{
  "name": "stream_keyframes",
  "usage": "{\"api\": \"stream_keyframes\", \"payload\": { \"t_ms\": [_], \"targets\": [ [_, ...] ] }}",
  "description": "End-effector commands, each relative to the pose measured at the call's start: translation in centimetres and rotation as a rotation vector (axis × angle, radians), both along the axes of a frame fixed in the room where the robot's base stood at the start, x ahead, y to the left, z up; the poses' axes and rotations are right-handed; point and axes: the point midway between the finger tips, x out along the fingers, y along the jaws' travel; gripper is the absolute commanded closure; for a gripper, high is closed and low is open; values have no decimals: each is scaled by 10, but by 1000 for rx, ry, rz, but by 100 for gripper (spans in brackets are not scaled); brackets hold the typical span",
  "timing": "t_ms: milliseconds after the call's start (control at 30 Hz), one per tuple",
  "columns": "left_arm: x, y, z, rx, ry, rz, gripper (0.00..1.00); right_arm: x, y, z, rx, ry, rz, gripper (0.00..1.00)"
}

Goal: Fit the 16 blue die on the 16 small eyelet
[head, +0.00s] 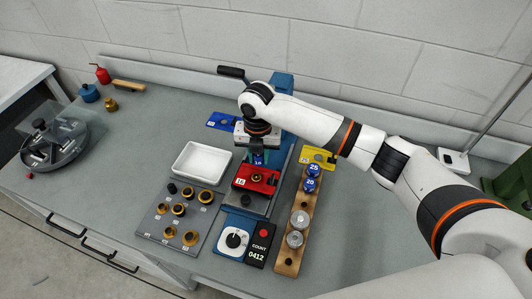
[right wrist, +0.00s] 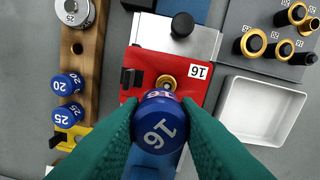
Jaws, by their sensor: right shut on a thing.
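My right gripper (head: 258,152) is shut on the blue die marked 16 (head: 258,160). In the right wrist view its green fingers clasp the blue die (right wrist: 160,124) from both sides, with the number facing the camera. The red holder marked 16 (head: 244,184) sits on the press base below. The small brass eyelet (right wrist: 166,82) sits in the red holder (right wrist: 190,90), just beyond the die in the wrist view; it also shows in the head view (head: 257,178). The die appears above the eyelet and apart from it. My left gripper is not in view.
A wooden rack (head: 290,262) with blue dies 25 and 20 and silver dies stands right of the press. A white tray (head: 202,160) and a grey board (head: 160,232) of brass eyelets lie left. A counter box (head: 260,250) is in front. A blue holder (head: 222,120) lies behind.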

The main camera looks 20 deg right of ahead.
Motion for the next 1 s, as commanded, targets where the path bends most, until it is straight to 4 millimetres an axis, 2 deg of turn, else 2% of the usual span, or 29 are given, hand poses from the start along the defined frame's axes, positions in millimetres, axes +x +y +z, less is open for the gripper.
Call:
{"api": "stream_keyframes", "payload": {
  "t_ms": [267, 700, 1000],
  "targets": [
    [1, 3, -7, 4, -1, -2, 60, 2, 2, -9, -1, -2, 41, 98],
    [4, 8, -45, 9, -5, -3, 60, 1, 1, -48, -1, -3, 39, 98],
    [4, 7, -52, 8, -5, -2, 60, 1, 1, -54, -1, -3, 39, 98]
  ]
}}
